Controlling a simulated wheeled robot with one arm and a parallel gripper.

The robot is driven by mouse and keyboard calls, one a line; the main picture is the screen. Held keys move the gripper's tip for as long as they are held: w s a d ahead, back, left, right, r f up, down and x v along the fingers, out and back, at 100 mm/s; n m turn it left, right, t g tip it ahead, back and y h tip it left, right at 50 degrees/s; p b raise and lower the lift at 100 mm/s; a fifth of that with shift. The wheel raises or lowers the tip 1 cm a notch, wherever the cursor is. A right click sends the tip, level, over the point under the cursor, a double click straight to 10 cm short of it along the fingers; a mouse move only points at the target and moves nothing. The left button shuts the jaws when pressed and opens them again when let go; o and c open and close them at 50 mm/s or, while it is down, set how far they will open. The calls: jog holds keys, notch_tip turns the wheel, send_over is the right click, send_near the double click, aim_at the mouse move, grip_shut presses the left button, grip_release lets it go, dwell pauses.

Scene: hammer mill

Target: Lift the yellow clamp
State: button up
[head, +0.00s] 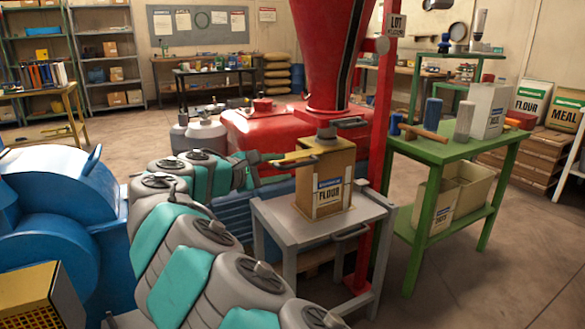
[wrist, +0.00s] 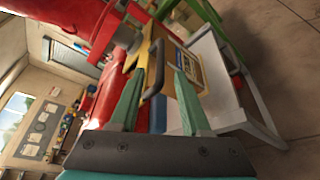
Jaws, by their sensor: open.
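The yellow clamp (head: 297,156) sits at the top of the flour bag (head: 333,190), under the outlet of the red hopper. It also shows in the wrist view (wrist: 131,60), with a dark curved handle (wrist: 153,72) toward me. My gripper (head: 277,161) reaches in from the left, close to the clamp. In the wrist view my gripper (wrist: 155,72) is open, and the handle shows between its two green fingers. I cannot tell whether a finger touches it. The clamp's far side is hidden.
The flour bag stands on a grey table (head: 282,218). The red hopper (head: 325,50) hangs close above, with a red post on the right. A green table (head: 430,152) with a mallet and bottles stands at right. Blue machinery (head: 50,215) is at left.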

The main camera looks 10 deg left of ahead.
aim_at(295, 165)
jog(key=x, duration=0.7)
jog(key=shift+w+d, duration=0.2)
jog(key=shift+d, duration=0.1)
grip_shut()
dwell(1.1)
